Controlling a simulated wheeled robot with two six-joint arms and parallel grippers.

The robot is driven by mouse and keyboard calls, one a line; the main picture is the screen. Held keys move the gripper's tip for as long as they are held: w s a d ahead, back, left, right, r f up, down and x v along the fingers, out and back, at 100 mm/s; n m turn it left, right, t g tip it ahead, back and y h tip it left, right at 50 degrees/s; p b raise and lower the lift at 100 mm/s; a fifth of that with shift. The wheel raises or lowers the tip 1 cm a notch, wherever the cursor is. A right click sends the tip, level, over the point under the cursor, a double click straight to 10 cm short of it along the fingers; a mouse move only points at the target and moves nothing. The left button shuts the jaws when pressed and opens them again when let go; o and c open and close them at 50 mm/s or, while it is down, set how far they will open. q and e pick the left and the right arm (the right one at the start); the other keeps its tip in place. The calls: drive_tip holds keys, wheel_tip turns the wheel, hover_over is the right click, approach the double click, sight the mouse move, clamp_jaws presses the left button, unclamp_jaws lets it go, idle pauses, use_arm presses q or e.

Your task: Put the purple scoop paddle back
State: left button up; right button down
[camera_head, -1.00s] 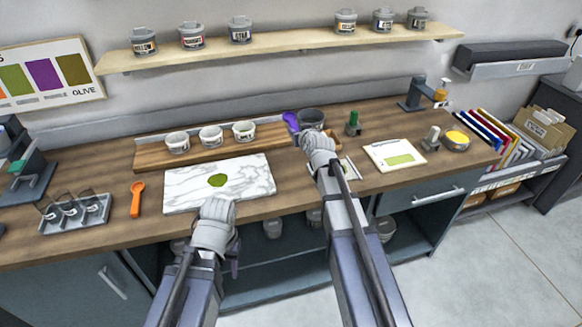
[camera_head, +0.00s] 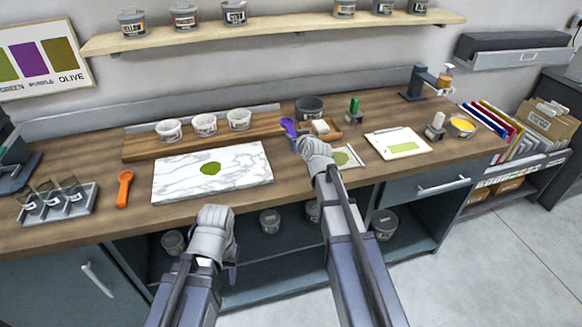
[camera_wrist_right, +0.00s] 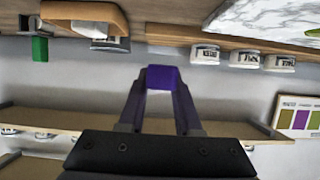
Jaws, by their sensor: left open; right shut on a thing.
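The purple scoop paddle (camera_head: 289,128) is in my right gripper (camera_head: 305,146), held above the back of the bench, left of the dark round tub. In the right wrist view its purple end (camera_wrist_right: 162,78) sits between the two fingertips, which are shut on it. My left gripper (camera_head: 213,232) is open and empty in front of the bench edge; its fingers are mostly hidden. An orange scoop (camera_head: 124,190) lies on the bench at the left, beside the marble slab (camera_head: 245,177) with a green ink patch.
White tubs (camera_head: 205,124) stand on a wooden board behind the slab. A dark tub (camera_head: 309,107), a small wooden tray (camera_head: 334,131) and a green-handled tool (camera_head: 354,110) are near my right gripper. A glass rack (camera_head: 82,207) stands at left. Bare bench lies between scoop and rack.

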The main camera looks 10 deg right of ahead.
sight(294, 167)
drive_tip(key=shift+f, duration=0.35)
wheel_tip(294, 167, down, 10)
drive_tip(key=b, duration=1)
drive_tip(key=shift+f, duration=0.1)
drive_tip(key=c, duration=1.1)
unclamp_jaws()
drive_tip(key=o, duration=0.5)
